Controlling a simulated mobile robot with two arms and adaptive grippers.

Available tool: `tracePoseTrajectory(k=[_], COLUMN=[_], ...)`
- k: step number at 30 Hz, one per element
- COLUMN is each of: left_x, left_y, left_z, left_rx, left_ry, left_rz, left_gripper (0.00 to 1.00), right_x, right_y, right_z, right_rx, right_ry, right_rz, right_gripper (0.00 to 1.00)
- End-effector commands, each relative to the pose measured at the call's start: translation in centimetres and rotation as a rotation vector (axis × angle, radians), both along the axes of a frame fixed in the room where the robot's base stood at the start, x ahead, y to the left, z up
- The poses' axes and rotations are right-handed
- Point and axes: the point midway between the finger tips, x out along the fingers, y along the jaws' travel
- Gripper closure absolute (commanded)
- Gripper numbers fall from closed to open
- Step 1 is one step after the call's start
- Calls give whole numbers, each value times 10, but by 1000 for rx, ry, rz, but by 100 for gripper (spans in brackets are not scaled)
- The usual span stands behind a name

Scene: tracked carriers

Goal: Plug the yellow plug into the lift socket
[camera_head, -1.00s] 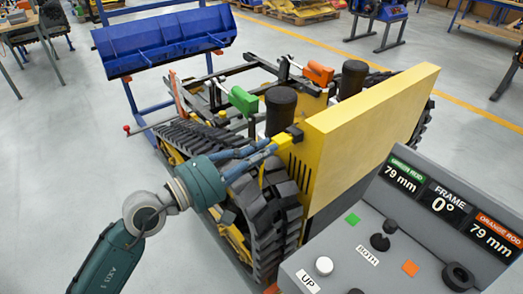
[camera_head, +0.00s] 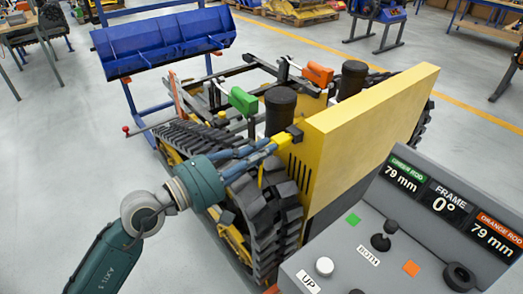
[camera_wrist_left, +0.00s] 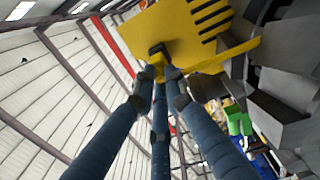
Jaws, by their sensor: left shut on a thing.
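My left gripper (camera_head: 273,146) reaches in from the left and is shut on the yellow plug, which is mostly hidden between the fingers. The plug shows as a small yellow piece in the left wrist view (camera_wrist_left: 160,73). The fingertips are at the left edge of the machine's yellow panel (camera_head: 368,115). A black block there (camera_head: 294,133), which looks like the lift socket, lies right ahead of the fingertips. It also shows in the left wrist view (camera_wrist_left: 160,48). I cannot tell how far the plug sits in it. My right gripper is not in view.
A grey control console (camera_head: 340,258) with knobs and displays stands at the lower right. Black tracks (camera_head: 270,215) lie below my left gripper. Green (camera_head: 243,101) and orange (camera_head: 318,75) rod parts and a black cylinder (camera_head: 279,108) stand close behind it. A blue bucket (camera_head: 165,40) is farther back.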

Motion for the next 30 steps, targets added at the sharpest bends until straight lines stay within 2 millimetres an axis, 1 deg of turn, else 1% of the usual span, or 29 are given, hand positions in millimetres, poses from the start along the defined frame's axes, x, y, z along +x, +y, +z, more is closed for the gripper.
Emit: tracePoseTrajectory(k=[2, 14, 26, 27, 29, 30], left_x=[0, 0, 5, 5, 5, 5], left_y=[0, -1, -7, -7, -7, -7], left_z=[-2, -1, -1, -1, -2, -2], left_rx=[0, 0, -2, -2, -2, -1], left_ry=[-2, -1, -1, -1, -1, -1], left_rz=[0, 0, -1, 0, 0, 0], left_gripper=[100, 100, 100, 81, 69, 67], right_x=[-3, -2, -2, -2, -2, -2], right_y=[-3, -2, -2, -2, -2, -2], right_z=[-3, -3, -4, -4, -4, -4], right_rx=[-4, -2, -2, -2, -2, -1], right_ry=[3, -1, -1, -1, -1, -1], right_rz=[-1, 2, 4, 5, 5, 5], right_gripper=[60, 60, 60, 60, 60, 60])
